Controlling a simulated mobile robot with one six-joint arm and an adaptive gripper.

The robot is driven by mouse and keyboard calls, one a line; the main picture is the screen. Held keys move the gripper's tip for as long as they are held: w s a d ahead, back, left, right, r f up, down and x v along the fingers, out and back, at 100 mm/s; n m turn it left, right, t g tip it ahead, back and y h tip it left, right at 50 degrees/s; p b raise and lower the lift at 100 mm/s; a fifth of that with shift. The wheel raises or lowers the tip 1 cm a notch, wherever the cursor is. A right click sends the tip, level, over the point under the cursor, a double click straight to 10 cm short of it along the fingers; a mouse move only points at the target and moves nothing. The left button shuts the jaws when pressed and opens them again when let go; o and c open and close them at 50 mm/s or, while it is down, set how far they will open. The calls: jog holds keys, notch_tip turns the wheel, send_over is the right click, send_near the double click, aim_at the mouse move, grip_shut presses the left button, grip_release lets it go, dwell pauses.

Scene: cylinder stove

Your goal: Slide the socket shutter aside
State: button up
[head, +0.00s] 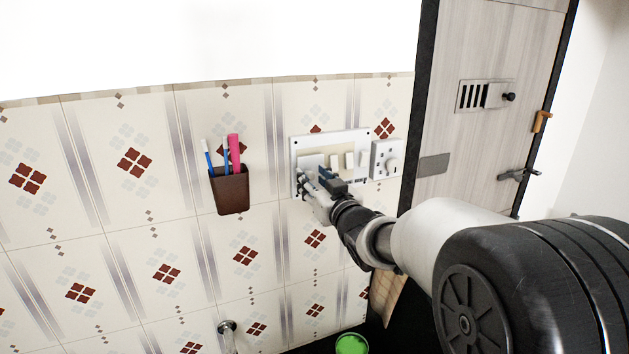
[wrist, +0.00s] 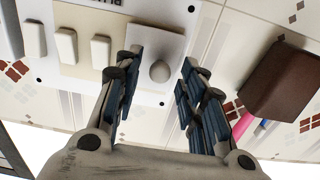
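A white switch panel (head: 360,136) is fixed to the tiled wall. At its left end in the head view is a pale plate, which looks like the socket shutter (head: 311,160). The wrist view shows this shutter (wrist: 160,38) with a round knob (wrist: 159,73). My gripper (head: 314,176) is at the shutter, partly covering it. In the wrist view, my gripper (wrist: 160,62) is open, with one finger on each side of the knob and gaps between. Any socket holes behind the shutter are hidden.
Several rocker switches (wrist: 66,46) sit beside the shutter. A smaller plate (head: 386,160) with a knob is right of the panel. A brown holder (head: 231,190) with pens hangs on the wall to the left. A door (head: 490,60) stands at right.

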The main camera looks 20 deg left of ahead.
grip_shut()
dwell(0.5)
jog(key=s+a+b, duration=0.4)
jog(key=a+b, duration=0.2)
jog(key=shift+s, duration=0.35)
jog(key=shift+a, duration=0.1)
jog(key=shift+o, duration=0.2)
grip_release()
jog(key=shift+s+a, duration=0.1)
jog(key=shift+a, duration=0.05)
jog(key=shift+o, duration=0.4)
